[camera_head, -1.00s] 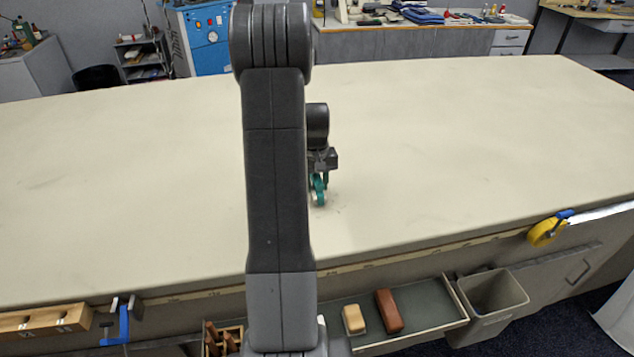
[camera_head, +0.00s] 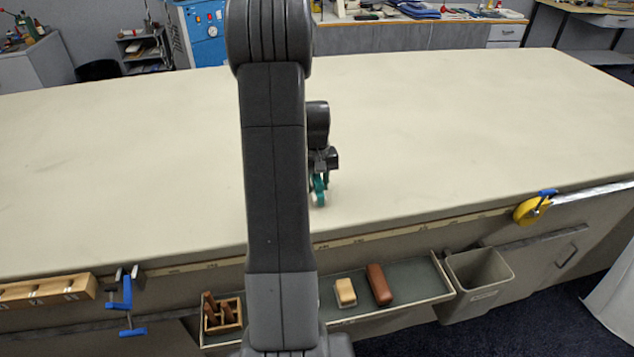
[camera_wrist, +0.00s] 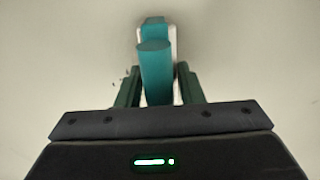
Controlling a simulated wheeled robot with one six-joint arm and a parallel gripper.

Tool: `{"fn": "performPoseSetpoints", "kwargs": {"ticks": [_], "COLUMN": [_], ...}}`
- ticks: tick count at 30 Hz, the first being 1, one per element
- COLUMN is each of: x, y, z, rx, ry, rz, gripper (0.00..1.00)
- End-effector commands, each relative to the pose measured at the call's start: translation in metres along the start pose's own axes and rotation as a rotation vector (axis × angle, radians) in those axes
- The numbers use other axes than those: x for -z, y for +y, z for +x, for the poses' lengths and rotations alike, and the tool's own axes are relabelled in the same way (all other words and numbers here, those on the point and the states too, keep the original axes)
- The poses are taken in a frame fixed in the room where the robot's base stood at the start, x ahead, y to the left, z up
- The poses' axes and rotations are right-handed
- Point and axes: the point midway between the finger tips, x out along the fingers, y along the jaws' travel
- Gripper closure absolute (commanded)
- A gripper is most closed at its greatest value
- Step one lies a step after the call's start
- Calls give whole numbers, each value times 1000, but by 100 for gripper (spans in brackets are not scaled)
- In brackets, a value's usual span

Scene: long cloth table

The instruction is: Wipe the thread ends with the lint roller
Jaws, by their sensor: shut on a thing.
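The lint roller (camera_head: 319,190) has a teal handle and shows just below my gripper (camera_head: 322,172) in the head view, low over the cloth table (camera_head: 430,140). In the wrist view the teal handle of the lint roller (camera_wrist: 155,70) stands between the two dark fingers of my gripper (camera_wrist: 158,88), which is shut on it. A white part shows behind the handle. Whether the roller touches the cloth cannot be told. A few tiny dark thread ends (camera_wrist: 121,82) lie left of the fingers in the wrist view. In the head view I cannot make them out.
Below the table's front edge are a tray (camera_head: 400,304) with a tan block (camera_head: 345,292) and a brown block (camera_head: 379,285), a grey bin (camera_head: 478,285), a blue clamp (camera_head: 127,295) and a yellow tape (camera_head: 530,209). The visible tabletop around the roller is clear.

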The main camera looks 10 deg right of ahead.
Motion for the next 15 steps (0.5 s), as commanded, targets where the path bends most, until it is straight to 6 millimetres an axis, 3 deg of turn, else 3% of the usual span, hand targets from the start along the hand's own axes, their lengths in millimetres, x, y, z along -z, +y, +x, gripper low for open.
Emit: {"fn": "performPoseSetpoints", "kwargs": {"ticks": [5, 7, 15], "x": [-3, -3, -7], "y": [-2, -2, -4], "z": [-6, -27, -51], "rx": [0, -1, 0], "ry": [-2, 3, 0], "rz": [-1, -1, -1], "gripper": [95, 95, 95]}}
